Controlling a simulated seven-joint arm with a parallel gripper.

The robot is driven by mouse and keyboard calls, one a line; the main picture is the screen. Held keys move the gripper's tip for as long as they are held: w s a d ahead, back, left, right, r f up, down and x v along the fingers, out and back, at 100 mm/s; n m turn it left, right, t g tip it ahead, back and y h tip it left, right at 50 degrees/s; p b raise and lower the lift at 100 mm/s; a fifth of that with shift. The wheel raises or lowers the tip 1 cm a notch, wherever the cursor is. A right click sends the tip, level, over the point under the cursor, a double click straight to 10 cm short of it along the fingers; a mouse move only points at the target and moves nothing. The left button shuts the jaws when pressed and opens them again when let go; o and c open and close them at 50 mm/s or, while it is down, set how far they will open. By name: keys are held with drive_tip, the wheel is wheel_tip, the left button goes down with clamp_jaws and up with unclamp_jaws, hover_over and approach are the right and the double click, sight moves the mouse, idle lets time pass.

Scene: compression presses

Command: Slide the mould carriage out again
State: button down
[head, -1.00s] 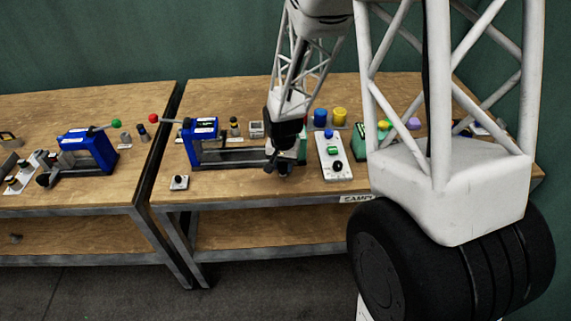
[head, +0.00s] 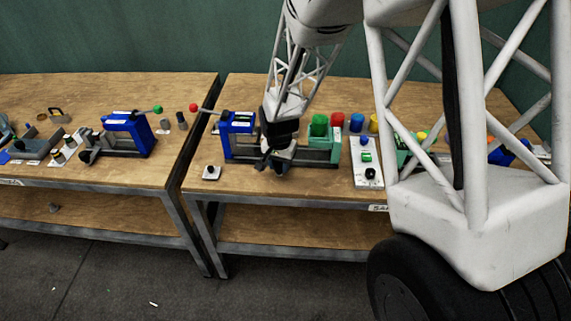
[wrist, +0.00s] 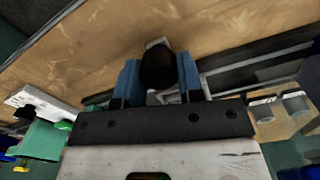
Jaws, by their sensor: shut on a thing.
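My gripper (head: 276,166) is shut at the front of the blue press with the red-tipped lever (head: 238,122). In the wrist view, its two blue fingers (wrist: 158,75) are on either side of a round black knob (wrist: 158,68). A small part of the mould carriage (wrist: 168,98) seems to show between the fingers, beside the dark rails (wrist: 260,60). My gripper and wrist hide most of the carriage in the head view. The gripper is over the middle of the rails, right of the blue press head.
A green block (head: 319,128) stands by the right end of the rails. A white control plate (head: 366,160) lies right of it, with red, blue and yellow cylinders behind. A small button box (head: 211,172) is at front left. Another blue press (head: 127,130) is on the left bench.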

drive_tip(key=c, duration=0.8)
unclamp_jaws()
drive_tip(key=shift+o, duration=0.2)
drive_tip(key=shift+r, duration=0.15)
drive_tip(key=shift+r, duration=3.8)
drive_tip(key=shift+d, duration=0.1)
